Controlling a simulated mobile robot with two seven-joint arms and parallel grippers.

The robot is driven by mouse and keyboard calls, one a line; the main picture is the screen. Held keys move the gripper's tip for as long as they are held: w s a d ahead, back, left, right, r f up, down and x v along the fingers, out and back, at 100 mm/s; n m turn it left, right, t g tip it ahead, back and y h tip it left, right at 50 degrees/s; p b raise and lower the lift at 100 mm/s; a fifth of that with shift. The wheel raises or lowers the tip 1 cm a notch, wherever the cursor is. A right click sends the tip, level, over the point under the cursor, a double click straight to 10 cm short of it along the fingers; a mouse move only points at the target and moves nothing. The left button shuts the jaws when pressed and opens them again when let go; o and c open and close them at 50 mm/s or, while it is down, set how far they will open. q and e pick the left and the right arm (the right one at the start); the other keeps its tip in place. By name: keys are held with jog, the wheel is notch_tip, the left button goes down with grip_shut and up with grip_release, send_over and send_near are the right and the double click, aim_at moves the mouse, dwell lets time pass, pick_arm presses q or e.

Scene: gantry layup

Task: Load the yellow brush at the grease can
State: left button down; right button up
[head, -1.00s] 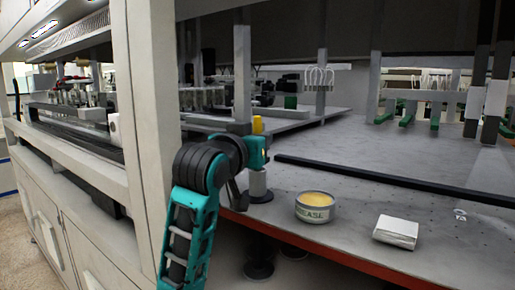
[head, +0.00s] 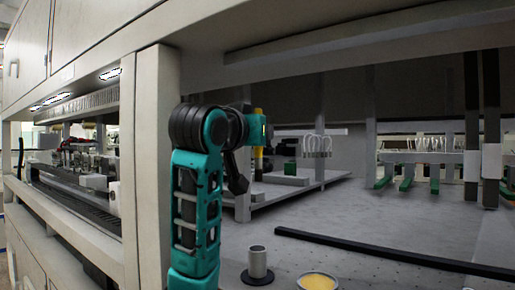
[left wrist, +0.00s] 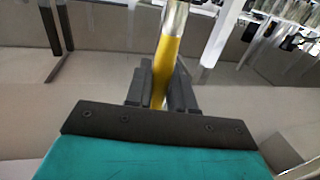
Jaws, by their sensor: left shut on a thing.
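My left gripper (head: 263,136) is shut on the yellow brush (head: 258,113) and holds it upright above the table. In the left wrist view the yellow handle (left wrist: 166,62) runs between the two dark fingers (left wrist: 161,92), with a silvery metal part (left wrist: 174,17) beyond it. The brush tip cannot be made out clearly. The grease can (head: 317,282), with yellow grease inside, is at the bottom edge of the head view, partly cut off. It is below and to the right of the gripper. My right gripper is not in view.
A grey cylindrical holder (head: 258,262) on a dark base stands left of the can, below the brush. A black bar (head: 390,251) lies across the perforated table (head: 385,215). A pale frame post (head: 158,170) stands close to my left arm.

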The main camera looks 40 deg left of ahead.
pick_arm(q)
jog(key=shift+w+d+f+h, duration=0.2)
jog(key=shift+w+d+h, duration=0.1)
jog(key=shift+h, duration=0.1)
jog(key=d+f+m+h+b, duration=0.1)
jog(key=d+f+m+h, duration=0.8)
jog(key=d+f+h, duration=0.3)
jog(key=shift+w+f+g+h+b, duration=0.35)
jog(key=shift+f+g+h+b, duration=0.05)
jog(key=shift+f, duration=1.4)
jog(key=shift+d+f+b, duration=0.15)
jog(key=shift+f+b, duration=0.25)
jog(key=shift+f, duration=0.2)
